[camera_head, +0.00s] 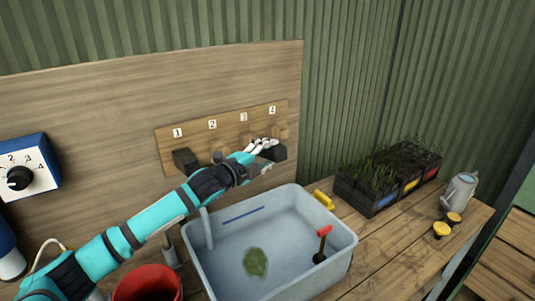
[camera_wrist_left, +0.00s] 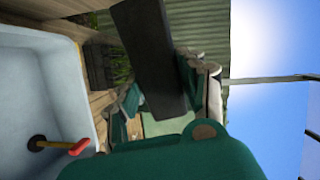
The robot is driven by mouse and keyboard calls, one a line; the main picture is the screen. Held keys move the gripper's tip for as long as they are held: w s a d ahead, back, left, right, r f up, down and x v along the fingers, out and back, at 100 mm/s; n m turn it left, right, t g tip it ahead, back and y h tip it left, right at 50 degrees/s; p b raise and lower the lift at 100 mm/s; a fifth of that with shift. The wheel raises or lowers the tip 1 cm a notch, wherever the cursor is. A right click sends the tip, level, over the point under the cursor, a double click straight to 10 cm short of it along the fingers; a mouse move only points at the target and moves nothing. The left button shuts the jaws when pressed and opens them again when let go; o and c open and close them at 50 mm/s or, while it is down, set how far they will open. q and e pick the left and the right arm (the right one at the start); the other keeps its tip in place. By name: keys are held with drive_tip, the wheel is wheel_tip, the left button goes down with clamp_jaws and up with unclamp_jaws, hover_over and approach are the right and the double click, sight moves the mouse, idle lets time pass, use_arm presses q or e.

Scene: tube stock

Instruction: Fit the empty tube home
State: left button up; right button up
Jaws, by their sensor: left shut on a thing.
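My left gripper (camera_head: 264,157) is in front of the numbered wooden strip (camera_head: 166,150), below labels 3 and 4. A second dark block (camera_head: 185,160) sits below label 1. The fingers and forearm hide much of the strip's lower edge below labels 2 to 4. My right gripper is not in view.
A grey tub (camera_head: 340,237) with a green leafy patch and a red-handled tool (camera_head: 323,236) stands below the arm. A red bucket (camera_head: 147,282), dark planters (camera_head: 385,200), a watering can (camera_head: 460,190) and a blue dial box (camera_head: 28,165) surround it.

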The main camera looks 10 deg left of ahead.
use_arm(q)
drive_tip(key=shift+r+p, duration=0.1)
drive_tip(key=shift+p, duration=0.55)
idle(0.8)
drive_tip(key=shift+w+a+f+p, duration=0.25)
drive_tip(key=shift+w+a+p, duration=0.15)
drive_tip(key=shift+w+a, duration=0.5)
drive_tip(key=shift+w+a+f+p, duration=0.25)
drive_tip(key=shift+w+a+p, duration=0.1)
drive_tip(key=shift+w+a, duration=0.55)
idle(1.0)
drive_tip(key=shift+s, duration=0.1)
idle(0.7)
drive_tip(key=shift+w+a+f+p, duration=0.2)
drive_tip(key=shift+w+a, duration=0.25)
drive_tip(key=shift+w, duration=0.05)
drive_tip(key=shift+w+a+f+p, duration=0.15)
drive_tip(key=shift+w+a+p, duration=0.05)
drive_tip(key=shift+w+a, duration=0.3)
idle(0.6)
